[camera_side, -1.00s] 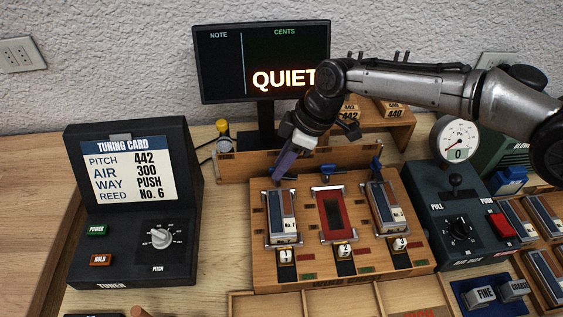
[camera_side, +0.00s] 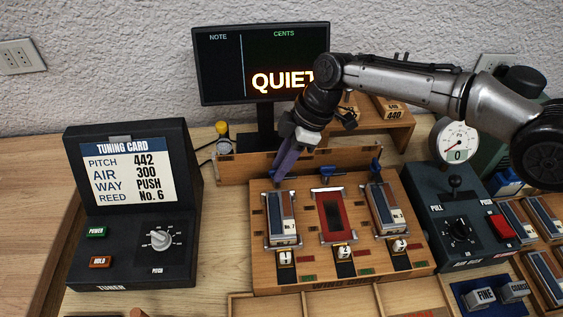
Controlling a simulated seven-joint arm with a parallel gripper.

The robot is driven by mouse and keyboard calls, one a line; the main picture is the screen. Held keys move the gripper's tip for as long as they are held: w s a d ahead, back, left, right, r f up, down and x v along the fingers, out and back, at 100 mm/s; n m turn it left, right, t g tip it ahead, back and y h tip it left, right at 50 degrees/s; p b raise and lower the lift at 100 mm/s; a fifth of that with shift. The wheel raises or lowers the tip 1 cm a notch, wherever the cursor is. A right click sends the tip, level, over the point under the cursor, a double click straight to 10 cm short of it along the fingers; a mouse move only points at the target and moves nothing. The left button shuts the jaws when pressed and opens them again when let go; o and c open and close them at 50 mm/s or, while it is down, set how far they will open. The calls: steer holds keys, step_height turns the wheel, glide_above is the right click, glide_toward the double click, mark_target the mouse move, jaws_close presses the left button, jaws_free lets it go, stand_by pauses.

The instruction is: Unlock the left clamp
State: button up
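The wooden wind chest (camera_side: 347,267) has three slots numbered 1 to 3, with a metal clamp at the back of each. A reed block (camera_side: 283,226) lies in the left slot. My gripper (camera_side: 281,176) points down at the back of that slot, at the left clamp. Its purple fingers hide the left clamp's lever, so I cannot tell its position, whether they touch it or how far they are open. The middle clamp's blue-tipped lever (camera_side: 327,170) and the right clamp's blue-tipped lever (camera_side: 376,165) stand upright.
The middle slot (camera_side: 330,214) is red and holds no block; the right slot holds a block (camera_side: 384,205). The tuner box (camera_side: 130,215) stands at left, and the push-pull control box (camera_side: 458,215) at right. A monitor (camera_side: 262,62) reading QUIET stands behind.

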steer(key=o, duration=0.4)
steer(key=v, duration=1.3)
steer(key=shift+d+r, duration=0.2)
steer(key=shift+r, duration=0.1)
